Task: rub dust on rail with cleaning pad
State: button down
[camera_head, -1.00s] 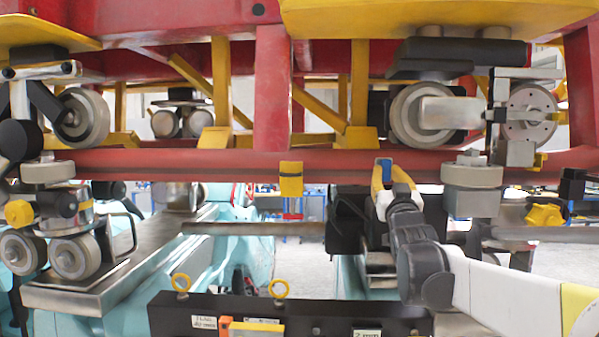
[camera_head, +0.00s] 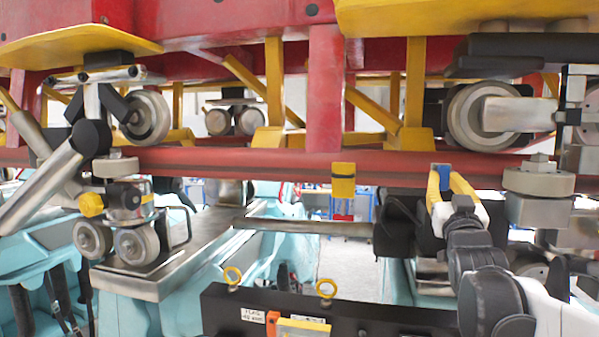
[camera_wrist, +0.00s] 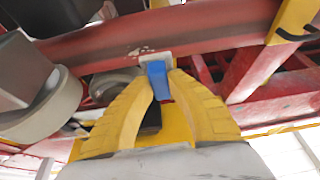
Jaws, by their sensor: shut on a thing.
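My gripper (camera_head: 444,182) has yellow fingers and is shut on a blue cleaning pad (camera_head: 442,171), just at the red rail. In the wrist view the blue pad (camera_wrist: 157,80) sits between the fingertips, with a pale grey face at its far end against or very near the red rail (camera_wrist: 200,32). I cannot tell whether it touches. A pale patch of dust (camera_wrist: 140,51) shows on the rail right beside the pad. The rail (camera_head: 260,163) runs across the head view under the red and yellow coaster frame.
A yellow block (camera_head: 343,182) hangs on the rail left of my gripper. A wheel assembly (camera_head: 538,182) is close on the right, and another (camera_head: 122,222) stands at far left. A black toolbox (camera_head: 225,312) with yellow rings is below.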

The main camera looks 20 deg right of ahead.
jog(key=shift+s+a, duration=0.25)
jog(key=shift+s, duration=0.15)
jog(key=shift+s+a+p, duration=0.3)
jog(key=shift+s+a, duration=0.15)
jog(key=shift+s, duration=0.2)
jog(key=shift+s+a+p, duration=0.25)
jog(key=shift+s+a, duration=0.15)
jog(key=shift+s, duration=0.25)
jog(key=shift+w+d, duration=0.1)
jog(key=shift+w, duration=0.05)
jog(key=shift+f, duration=0.15)
notch_tip(320, 180, down, 38)
jog(key=b, duration=3.8)
jog(key=shift+f+b, duration=0.2)
jog(key=shift+b, duration=0.15)
